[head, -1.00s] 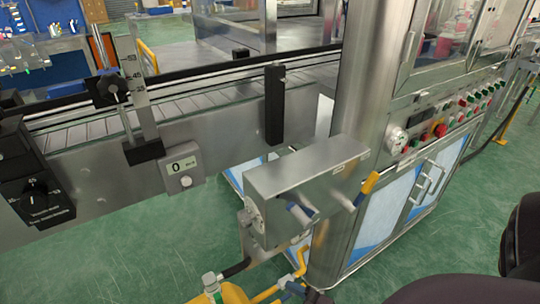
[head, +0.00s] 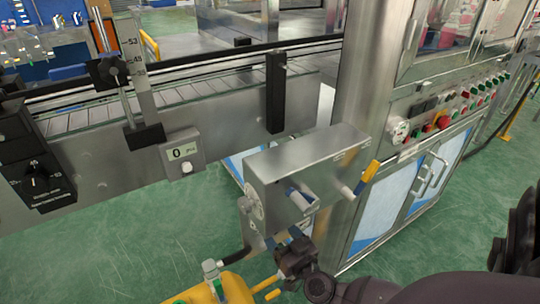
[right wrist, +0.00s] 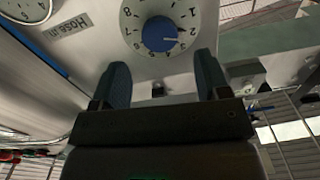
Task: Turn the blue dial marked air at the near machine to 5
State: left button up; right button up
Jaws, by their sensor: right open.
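The blue dial (right wrist: 159,34) shows at the top of the right wrist view, on a pale panel inside a ring of printed numbers. Its white mark points right, near the 2. My right gripper (right wrist: 160,82) is open, its two dark blue fingers below the dial in that view, with nothing between them. In the head view my right gripper (head: 283,238) is just below the grey metal box (head: 305,160) of the near machine. My left gripper is not in view.
A round gauge (right wrist: 25,8) and a printed label (right wrist: 73,24) sit beside the dial. A yellow tank (head: 220,288) stands below. The conveyor (head: 130,110) runs behind; green floor is open between.

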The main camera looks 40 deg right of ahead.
jog(key=x, duration=0.5)
jog(key=shift+w+b, duration=0.25)
jog(key=shift+b, duration=0.15)
jog(key=c, duration=0.9)
